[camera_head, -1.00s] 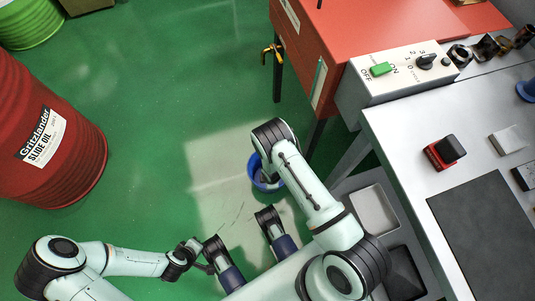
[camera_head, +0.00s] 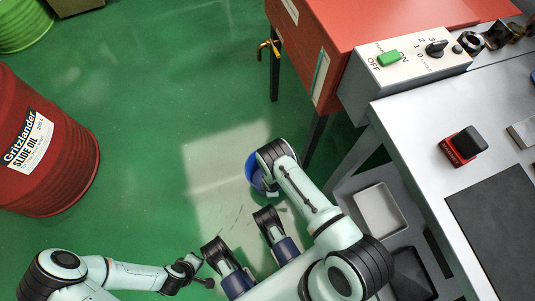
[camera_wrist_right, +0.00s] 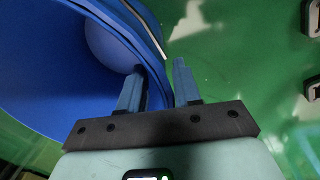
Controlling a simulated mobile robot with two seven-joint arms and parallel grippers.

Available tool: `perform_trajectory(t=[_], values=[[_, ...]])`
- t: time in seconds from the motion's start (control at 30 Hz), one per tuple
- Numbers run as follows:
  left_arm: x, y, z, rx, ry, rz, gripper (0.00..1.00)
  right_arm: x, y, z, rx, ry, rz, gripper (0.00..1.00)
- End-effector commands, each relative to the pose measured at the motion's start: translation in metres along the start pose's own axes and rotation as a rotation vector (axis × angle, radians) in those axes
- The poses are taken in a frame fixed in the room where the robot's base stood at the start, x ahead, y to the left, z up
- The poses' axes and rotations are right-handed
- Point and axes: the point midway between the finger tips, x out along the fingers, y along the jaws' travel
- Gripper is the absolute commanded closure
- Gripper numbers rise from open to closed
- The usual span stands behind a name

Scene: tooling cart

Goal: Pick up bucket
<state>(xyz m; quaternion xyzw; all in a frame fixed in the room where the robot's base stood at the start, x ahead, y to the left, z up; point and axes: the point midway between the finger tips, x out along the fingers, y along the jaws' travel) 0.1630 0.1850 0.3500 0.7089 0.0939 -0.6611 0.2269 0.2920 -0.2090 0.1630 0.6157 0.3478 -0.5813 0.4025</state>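The blue bucket (camera_head: 255,173) is on the green floor in the head view, mostly covered by my right arm. It fills the left of the right wrist view (camera_wrist_right: 45,60), with its rim running down beside the fingers. My right gripper (camera_wrist_right: 158,82) has its fingers apart, one on each side of the bucket's wall near the rim. A green gap shows between the wall and the right finger. In the head view, my right arm hides this gripper. My left gripper (camera_head: 201,274) is at the lower left, away from the bucket; its fingers are too small to judge.
A red oil drum (camera_head: 45,150) stands at the left. A red cabinet (camera_head: 330,60) and a grey worktop (camera_head: 410,150) stand at the right, with a grey tray (camera_head: 380,210) below. Open green floor lies between drum and cabinet.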

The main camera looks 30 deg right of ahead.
Motion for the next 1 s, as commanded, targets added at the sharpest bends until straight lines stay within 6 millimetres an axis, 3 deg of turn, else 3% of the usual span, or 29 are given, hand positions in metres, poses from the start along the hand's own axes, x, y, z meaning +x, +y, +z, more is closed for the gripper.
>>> perform_trajectory(t=[0.23,0.27,0.3,0.37,1.0], values=[[0.0025,-0.0033,0.004,-0.005,-0.015,-0.006,1.0,0.0051,0.0,-0.0002,-0.001,0.0,0.0,0.67],[0.0024,-0.0033,0.004,-0.005,-0.014,-0.006,1.0,0.005,0.0,-0.0002,-0.001,0.0,0.0,0.71],[0.0024,-0.0032,0.004,-0.005,-0.014,-0.006,1.0,0.005,0.0001,-0.0002,-0.001,0.0,0.0,0.83],[0.0024,-0.0032,0.0039,-0.004,-0.014,-0.006,1.0,0.0049,0.0,-0.0002,-0.001,0.0,0.0,1.0],[0.0024,-0.003,0.0037,-0.004,-0.013,-0.006,1.0,0.0048,0.0001,0.0,0.0,0.0,0.0,1.0]])
